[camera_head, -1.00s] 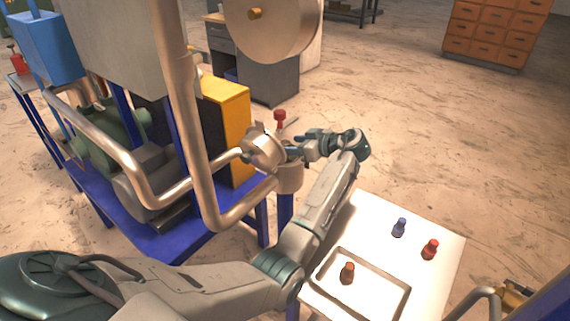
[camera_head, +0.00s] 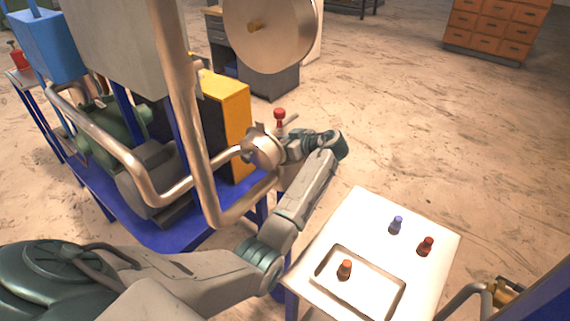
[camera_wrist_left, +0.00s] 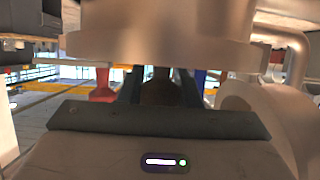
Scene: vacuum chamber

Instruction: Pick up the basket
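A metal cylindrical piece (camera_head: 262,148) sits beside the bent pipe in the head view. It may be the basket, but I cannot tell for sure. My left arm reaches in from the left, and its gripper is at this piece, mostly hidden behind it and the wrist. In the left wrist view a broad brownish metal body (camera_wrist_left: 160,35) fills the top. My left gripper (camera_wrist_left: 160,88) has two dark fingers on either side of a dark brown part below that body. Whether they touch it is unclear.
A white table (camera_head: 375,225) at the right holds a tray (camera_head: 322,268), a blue knob-like piece (camera_head: 396,225), and red pieces (camera_head: 425,247). A thick bent pipe (camera_head: 190,130) rises close left of the gripper. A red-topped handle (camera_head: 279,114) stands behind it. Open floor lies beyond.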

